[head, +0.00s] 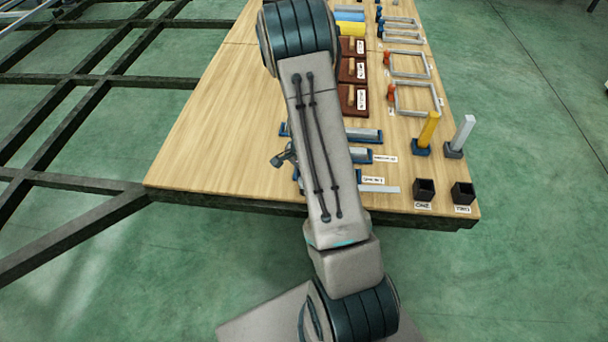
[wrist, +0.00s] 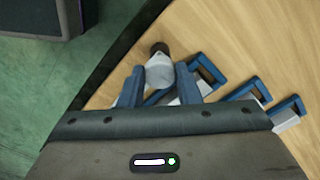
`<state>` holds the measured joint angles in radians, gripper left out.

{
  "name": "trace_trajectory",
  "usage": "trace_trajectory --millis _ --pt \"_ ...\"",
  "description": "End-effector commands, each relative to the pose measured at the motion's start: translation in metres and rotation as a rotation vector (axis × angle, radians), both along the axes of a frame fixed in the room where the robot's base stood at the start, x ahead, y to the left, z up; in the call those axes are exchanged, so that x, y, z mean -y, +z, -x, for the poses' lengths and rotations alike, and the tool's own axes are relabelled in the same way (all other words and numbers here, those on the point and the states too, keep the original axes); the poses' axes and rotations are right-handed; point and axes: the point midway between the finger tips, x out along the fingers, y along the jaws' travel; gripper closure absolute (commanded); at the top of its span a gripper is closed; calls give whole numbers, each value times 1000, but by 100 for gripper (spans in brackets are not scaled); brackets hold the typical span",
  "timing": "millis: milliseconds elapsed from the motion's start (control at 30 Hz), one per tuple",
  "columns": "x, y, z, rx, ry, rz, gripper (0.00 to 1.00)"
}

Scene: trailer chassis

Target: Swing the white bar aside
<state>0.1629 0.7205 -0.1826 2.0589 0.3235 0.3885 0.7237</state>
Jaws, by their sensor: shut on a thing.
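A flat white bar (head: 378,189) lies on the wooden table near its front edge, beside the nearest blue bracket. My arm hides its left part. My gripper (head: 284,158) is low over the table, to the left of my forearm. In the wrist view my gripper (wrist: 160,85) has its two dark blue fingers shut on a pale grey-white rounded piece (wrist: 160,72) with a dark brown tip. I cannot tell whether this piece is joined to the white bar.
Blue brackets with pale strips (wrist: 258,88) stand right of my fingers. Two dark open boxes (head: 424,190) and upright yellow (head: 429,129) and white posts (head: 463,134) stand at the right. The table's left part (head: 215,125) is bare. Its edge runs close to my gripper.

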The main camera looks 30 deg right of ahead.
Motion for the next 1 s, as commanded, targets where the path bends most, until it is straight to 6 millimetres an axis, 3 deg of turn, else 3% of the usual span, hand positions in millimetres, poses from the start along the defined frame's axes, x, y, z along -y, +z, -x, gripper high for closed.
trace_trajectory --millis 700,733,767,800,1000 --pt "2 0 2 -4 -76 2 100" --pt "2 0 2 -4 -75 2 62" --pt "2 0 2 -4 -75 2 53" --pt "2 0 2 -3 -74 2 48" --pt "0 0 1 -2 -69 1 48"
